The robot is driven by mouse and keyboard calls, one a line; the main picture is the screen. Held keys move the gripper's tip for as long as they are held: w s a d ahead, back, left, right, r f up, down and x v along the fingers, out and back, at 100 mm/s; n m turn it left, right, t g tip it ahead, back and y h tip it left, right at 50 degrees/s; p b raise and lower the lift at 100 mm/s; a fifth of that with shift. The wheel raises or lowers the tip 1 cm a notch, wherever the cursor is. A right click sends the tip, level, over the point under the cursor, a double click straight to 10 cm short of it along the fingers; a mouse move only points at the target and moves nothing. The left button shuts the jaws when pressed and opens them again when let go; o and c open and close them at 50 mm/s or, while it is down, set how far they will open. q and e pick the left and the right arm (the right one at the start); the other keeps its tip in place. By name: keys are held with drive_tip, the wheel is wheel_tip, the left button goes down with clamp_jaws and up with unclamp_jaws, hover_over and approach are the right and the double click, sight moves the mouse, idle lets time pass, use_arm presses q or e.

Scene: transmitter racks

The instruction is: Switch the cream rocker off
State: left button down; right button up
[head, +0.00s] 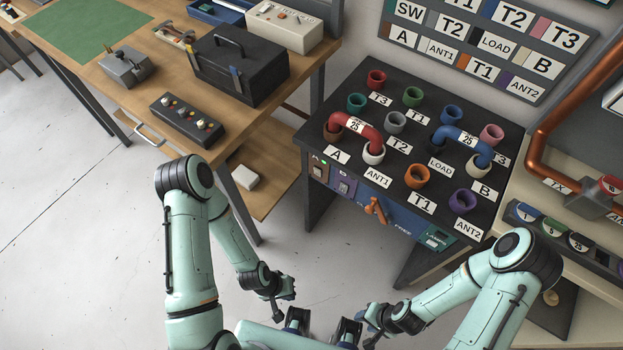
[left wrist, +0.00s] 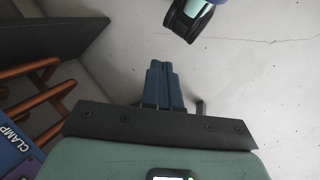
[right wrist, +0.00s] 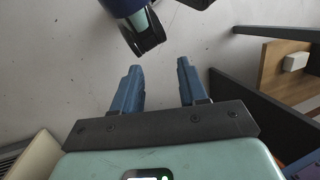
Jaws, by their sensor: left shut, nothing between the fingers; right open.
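The dark rack (head: 400,120) stands right of centre in the head view. Its front panel carries a brown module (head: 318,170) with a lit green lamp and a purple module (head: 343,186), each with small pale marks. I cannot make out for sure which mark is the cream rocker. My left gripper (left wrist: 163,80) is shut and empty in the left wrist view, over the floor and apart from the panel. My right gripper (right wrist: 158,85) is open and empty over the floor. In the head view both hands are low, in front of the rack.
A copper clamp handle (head: 376,209) sticks out of the blue panel; it also shows in the left wrist view (left wrist: 38,95). Red (head: 356,128) and blue (head: 462,139) U-links bridge sockets on the rack top. A workbench (head: 150,60) stands left. The floor (head: 90,200) is clear.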

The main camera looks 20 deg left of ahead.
sight(317, 172)
use_arm(q)
drive_tip(key=w+f+n+t+h+b, duration=0.1)
drive_tip(key=w+f+n+t+b, duration=0.2)
drive_tip(key=w+t+b, duration=0.3)
drive_tip(key=w+a+r+n+t+b, duration=0.3)
drive_tip(key=w+r+t+b, duration=0.2)
drive_tip(key=w+r+t, duration=0.1)
drive_tip(key=w+a+r+n+t+h+b, duration=0.1)
drive_tip(key=w+a+r+n+t+b, duration=0.2)
drive_tip(key=w, duration=0.6)
wheel_tip(317, 172, up, 3)
drive_tip(key=t+b, duration=0.2)
drive_tip(key=t, duration=0.1)
drive_tip(key=shift+a+r+b, duration=0.15)
drive_tip(key=shift+a+b, duration=0.15)
drive_tip(key=shift+b, duration=0.05)
use_arm(e)
drive_tip(key=w+d+f+t, duration=0.1)
drive_tip(key=w+f, duration=0.1)
drive_tip(key=f, duration=0.4)
drive_tip(key=w+d+f+t+h, duration=0.1)
drive_tip(key=w+f, duration=0.2)
drive_tip(key=f, duration=0.3)
drive_tip(key=w+d+f+t, duration=0.1)
drive_tip(key=w+f, duration=0.1)
drive_tip(key=f, duration=0.4)
drive_tip(key=shift+w+d+m, duration=0.3)
drive_tip(key=shift+d+m, duration=0.05)
drive_tip(key=shift+m, duration=0.05)
